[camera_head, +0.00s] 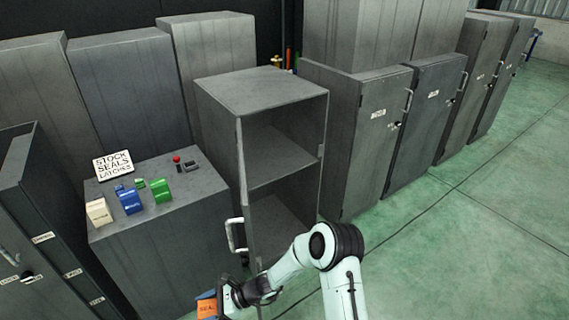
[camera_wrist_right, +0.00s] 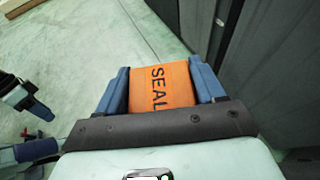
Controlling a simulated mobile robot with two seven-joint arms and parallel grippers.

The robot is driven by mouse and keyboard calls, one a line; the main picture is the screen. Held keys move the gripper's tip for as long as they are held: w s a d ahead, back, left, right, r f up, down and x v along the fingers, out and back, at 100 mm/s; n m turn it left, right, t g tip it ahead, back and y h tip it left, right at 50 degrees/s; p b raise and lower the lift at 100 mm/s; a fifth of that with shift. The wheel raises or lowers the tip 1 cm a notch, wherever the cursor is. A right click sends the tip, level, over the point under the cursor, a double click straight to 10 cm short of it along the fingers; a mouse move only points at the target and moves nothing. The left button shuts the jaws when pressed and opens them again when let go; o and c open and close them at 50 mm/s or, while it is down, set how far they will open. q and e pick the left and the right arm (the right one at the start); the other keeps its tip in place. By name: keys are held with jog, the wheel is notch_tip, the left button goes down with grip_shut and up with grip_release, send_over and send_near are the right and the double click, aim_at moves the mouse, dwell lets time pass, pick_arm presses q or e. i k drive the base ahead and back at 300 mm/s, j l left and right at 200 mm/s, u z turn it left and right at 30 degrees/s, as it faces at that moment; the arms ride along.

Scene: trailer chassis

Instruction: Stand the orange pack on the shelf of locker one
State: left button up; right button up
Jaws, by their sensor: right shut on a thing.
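The orange pack (camera_wrist_right: 160,88), with dark letters reading SEAL, sits between the blue fingers of my right gripper (camera_wrist_right: 162,85), which is shut on it. In the head view the pack (camera_head: 207,308) shows partly at the bottom edge, with my right gripper (camera_head: 212,304) around it, in front of the open locker and low. The grey open locker (camera_head: 262,88) has a bare shelf (camera_head: 285,172) at mid height, with a space above and one below. No number is readable on it, so I cannot confirm it is locker one. My left gripper is not seen in the head view.
The open locker's door with a handle (camera_head: 237,235) stands at its left side. A grey cabinet (camera_head: 160,235) left of it carries a sign (camera_head: 113,165), small boxes and a red button. Closed lockers (camera_head: 365,150) line the right. The green floor (camera_head: 480,240) is clear.

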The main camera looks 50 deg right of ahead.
aim_at(283, 159)
jog(key=k+l, duration=0.1)
jog(key=l, duration=0.2)
jog(key=k+l, duration=0.15)
jog(key=k+l+z, duration=0.1)
jog(key=l, duration=0.75)
jog(key=k+l+z, duration=0.1)
jog(key=l, duration=0.4)
jog(key=i+l, duration=0.1)
jog(key=l, duration=0.35)
jog(key=l+z, duration=0.1)
jog(key=l, duration=0.35)
jog(key=i+l+z, duration=0.15)
jog(key=i+l, duration=0.95)
jog(key=i, duration=0.2)
